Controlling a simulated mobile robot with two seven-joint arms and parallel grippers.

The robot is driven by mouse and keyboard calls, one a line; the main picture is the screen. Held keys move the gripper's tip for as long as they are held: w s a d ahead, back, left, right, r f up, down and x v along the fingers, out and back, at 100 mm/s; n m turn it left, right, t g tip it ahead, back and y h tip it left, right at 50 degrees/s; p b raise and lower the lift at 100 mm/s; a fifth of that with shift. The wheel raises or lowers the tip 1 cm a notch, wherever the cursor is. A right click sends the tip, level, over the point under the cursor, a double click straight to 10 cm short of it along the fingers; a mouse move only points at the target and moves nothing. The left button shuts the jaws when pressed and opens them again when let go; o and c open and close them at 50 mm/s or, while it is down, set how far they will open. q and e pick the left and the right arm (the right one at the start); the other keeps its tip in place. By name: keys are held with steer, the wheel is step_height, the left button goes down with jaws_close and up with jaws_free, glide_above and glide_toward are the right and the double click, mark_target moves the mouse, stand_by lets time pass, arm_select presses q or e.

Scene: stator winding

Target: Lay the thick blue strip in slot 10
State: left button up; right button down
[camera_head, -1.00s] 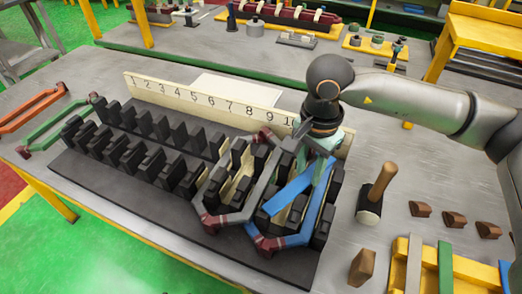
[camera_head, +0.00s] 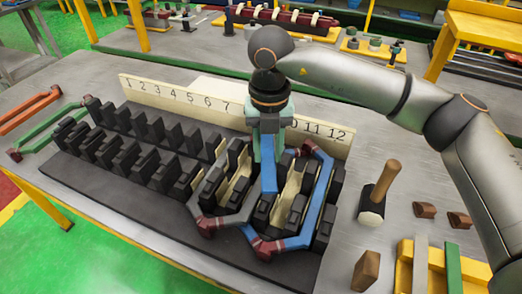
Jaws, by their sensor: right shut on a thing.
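The thick blue strip (camera_head: 269,178) is one leg of a six-sided blue loop with maroon corners, over the right end of the black slotted block (camera_head: 120,207). The loop's other blue leg (camera_head: 322,190) lies farther right among the black teeth. My right gripper (camera_head: 266,150) points down at the upper end of the left blue leg and is shut on it. The fingertips are partly hidden. The white number board (camera_head: 170,105) stands behind the block; its 8 and 9 are hidden by my gripper. I cannot tell whether the leg is down in slot 10. My left gripper is not in view.
A grey loop with maroon corners (camera_head: 207,200) lies in the slots just left of the blue one. A mallet (camera_head: 373,210), a wooden wedge (camera_head: 366,271) and brown pieces stand to the right. Green (camera_head: 45,133) and orange (camera_head: 25,112) strips lie at far left.

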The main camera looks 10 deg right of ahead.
steer(key=m, duration=0.2)
steer(key=a+m, duration=0.1)
steer(key=m, duration=0.1)
steer(key=shift+w+a, duration=0.1)
steer(key=shift+w, duration=0.2)
steer(key=shift+m+b, duration=0.3)
steer(key=shift+m, duration=0.1)
steer(key=shift+f+b, duration=1.15)
steer(key=shift+f, duration=0.95)
steer(key=shift+f, duration=0.25)
steer(key=shift+f+b, duration=0.35)
steer(key=shift+b, duration=0.15)
steer(key=shift+f+b, duration=0.5)
steer(key=shift+f, duration=0.2)
steer(key=shift+f+b, duration=0.45)
